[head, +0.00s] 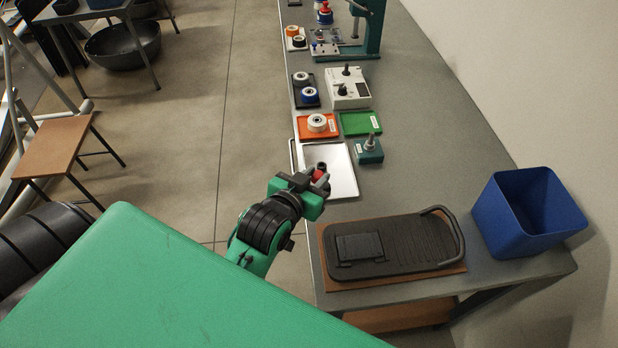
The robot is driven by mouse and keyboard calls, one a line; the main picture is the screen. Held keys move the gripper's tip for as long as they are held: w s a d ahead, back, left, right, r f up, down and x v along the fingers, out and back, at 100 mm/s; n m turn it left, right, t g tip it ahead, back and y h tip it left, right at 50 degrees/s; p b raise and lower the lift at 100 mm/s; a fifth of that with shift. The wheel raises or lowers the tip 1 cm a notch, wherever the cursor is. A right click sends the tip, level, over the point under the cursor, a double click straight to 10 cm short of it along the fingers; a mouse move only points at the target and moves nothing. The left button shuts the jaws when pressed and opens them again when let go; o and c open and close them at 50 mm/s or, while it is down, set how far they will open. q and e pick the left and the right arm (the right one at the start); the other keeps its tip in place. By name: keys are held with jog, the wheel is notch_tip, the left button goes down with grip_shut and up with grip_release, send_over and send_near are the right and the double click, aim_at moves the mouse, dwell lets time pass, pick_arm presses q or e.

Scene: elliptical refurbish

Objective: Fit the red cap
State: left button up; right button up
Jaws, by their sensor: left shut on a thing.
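My left gripper (322,177) comes in from the lower left and is over the near part of a white tray on the bench. It is shut on a small red thing, which looks like the red cap (318,175). The jaws partly hide it, and its shape is hard to make out. A dark, round-ended piece shows beside it at the jaws. I cannot tell whether the cap touches the tray. My right gripper is not in view.
The white tray (343,178) lies beside a teal block with a peg (369,155). Orange (304,134) and green (372,122) trays and a white knobbed box (358,98) stand beyond. A black pedal (420,242) on a brown mat and a blue bin (515,215) are nearer.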

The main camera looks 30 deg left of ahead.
pick_arm(q)
jog(key=w+d+r+m+g+h+p, duration=0.1)
jog(key=w+d+m+h+p, duration=0.15)
jog(key=w, duration=0.95)
jog(key=w+d+r+m+h+p, duration=0.1)
jog(key=w+d+m+h+p, duration=0.15)
jog(key=w, duration=0.95)
jog(key=shift+n, duration=0.4)
jog(key=shift+a+f+b, duration=0.15)
jog(key=shift+f+b, duration=0.9)
jog(key=shift+b, duration=0.05)
jog(key=shift+a+f+b, duration=0.1)
jog(key=shift+f+b, duration=1.65)
jog(key=shift+f, duration=0.1)
jog(key=shift+m+h, duration=0.3)
jog(key=shift+f+b, duration=0.5)
jog(key=shift+f, duration=0.15)
